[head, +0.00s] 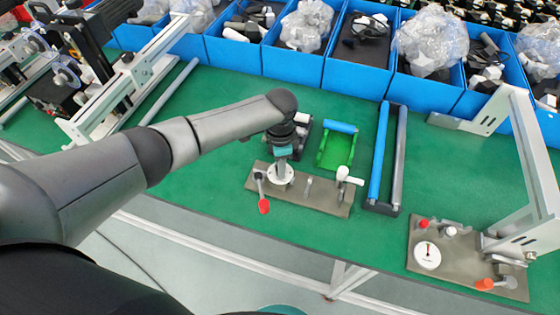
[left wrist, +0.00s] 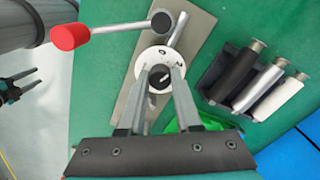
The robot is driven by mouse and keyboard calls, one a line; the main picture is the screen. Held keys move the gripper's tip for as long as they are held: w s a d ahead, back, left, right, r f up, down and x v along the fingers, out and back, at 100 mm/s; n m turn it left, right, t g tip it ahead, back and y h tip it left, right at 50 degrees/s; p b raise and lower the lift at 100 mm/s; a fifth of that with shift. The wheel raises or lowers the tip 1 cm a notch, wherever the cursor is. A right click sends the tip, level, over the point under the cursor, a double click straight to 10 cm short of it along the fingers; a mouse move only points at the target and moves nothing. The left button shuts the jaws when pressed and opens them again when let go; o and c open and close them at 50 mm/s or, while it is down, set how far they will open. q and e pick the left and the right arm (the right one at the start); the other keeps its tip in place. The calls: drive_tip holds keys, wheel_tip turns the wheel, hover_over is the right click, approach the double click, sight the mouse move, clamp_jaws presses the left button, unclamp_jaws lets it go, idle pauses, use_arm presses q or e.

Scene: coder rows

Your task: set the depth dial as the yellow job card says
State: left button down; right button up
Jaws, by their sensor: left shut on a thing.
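My left gripper (head: 282,168) points down over a grey base plate (head: 330,198) on the green bench. In the left wrist view its two fingers (left wrist: 160,75) are shut on the dark knob at the middle of a white round dial (left wrist: 146,58). The dial also shows in the head view (head: 287,181). The fingers hide part of its face, and I cannot read its setting. No yellow job card shows in either view. A dark two-pronged gripper, my right one (left wrist: 22,82), shows at the left wrist view's left edge, its prongs apart and empty.
A red-knobbed lever (head: 264,206) and a white-knobbed lever (head: 346,175) stand close by. Behind are a green tray (head: 322,158) and a long roller tray (head: 382,208). A second fixture with a white dial (head: 427,258) stands right. Blue bins (head: 290,66) line the back.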

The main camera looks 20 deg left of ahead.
use_arm(q)
drive_tip(key=shift+m, duration=1.3)
drive_tip(key=shift+d, duration=0.1)
drive_tip(key=c, duration=0.6)
unclamp_jaws()
drive_tip(key=shift+r, duration=0.1)
wheel_tip(320, 180, up, 15)
drive_tip(key=p, duration=0.2)
